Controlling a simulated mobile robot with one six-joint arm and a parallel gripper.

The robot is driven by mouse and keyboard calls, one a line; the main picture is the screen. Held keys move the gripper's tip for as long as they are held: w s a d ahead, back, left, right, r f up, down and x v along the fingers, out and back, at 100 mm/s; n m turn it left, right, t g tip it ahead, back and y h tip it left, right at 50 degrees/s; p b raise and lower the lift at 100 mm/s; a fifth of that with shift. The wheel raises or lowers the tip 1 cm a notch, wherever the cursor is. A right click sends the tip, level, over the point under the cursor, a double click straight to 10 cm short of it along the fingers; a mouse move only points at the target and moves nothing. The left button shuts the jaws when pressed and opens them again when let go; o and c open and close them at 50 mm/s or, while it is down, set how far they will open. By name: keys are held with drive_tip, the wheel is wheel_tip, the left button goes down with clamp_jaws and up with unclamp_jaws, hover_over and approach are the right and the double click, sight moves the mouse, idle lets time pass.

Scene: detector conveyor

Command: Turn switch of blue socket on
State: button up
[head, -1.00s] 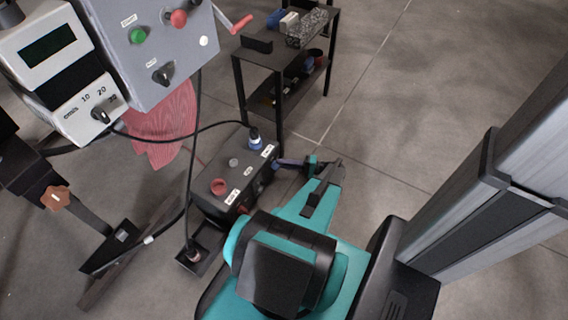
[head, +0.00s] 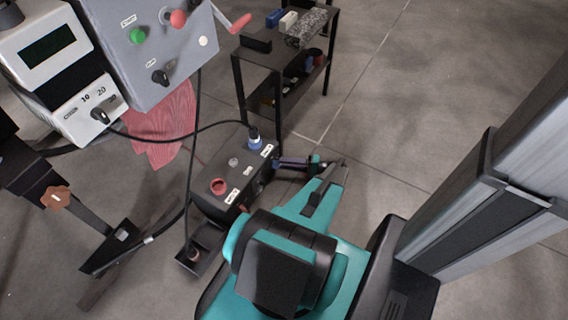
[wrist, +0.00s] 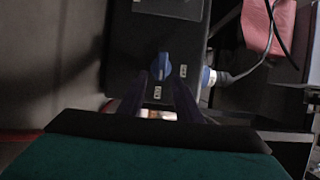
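The dark socket box (head: 226,166) stands on the floor near the middle of the head view, with a blue plug (head: 254,136) in its blue socket on top. In the wrist view the blue switch (wrist: 161,67) sits on the box's face, beside the blue plug (wrist: 208,77) and its cable. The switch knob is upright in that view, with a small white label below it. My gripper (wrist: 161,82) is open, its two dark fingers apart on either side of the lower part of the switch. I cannot tell whether they touch it. In the head view my gripper (head: 281,163) is at the box's right side.
A red socket (head: 218,186) is on the same box. A grey control panel (head: 160,50) and a white meter (head: 50,60) stand at upper left, with hanging cables. A black shelf (head: 262,58) stands behind the box. The floor on the right is partly clear.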

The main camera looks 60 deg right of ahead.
drive_tip(key=b+v, duration=0.3)
drive_tip(key=v, duration=0.9)
drive_tip(key=shift+s, duration=0.2)
drive_tip(key=shift+d+f, duration=0.1)
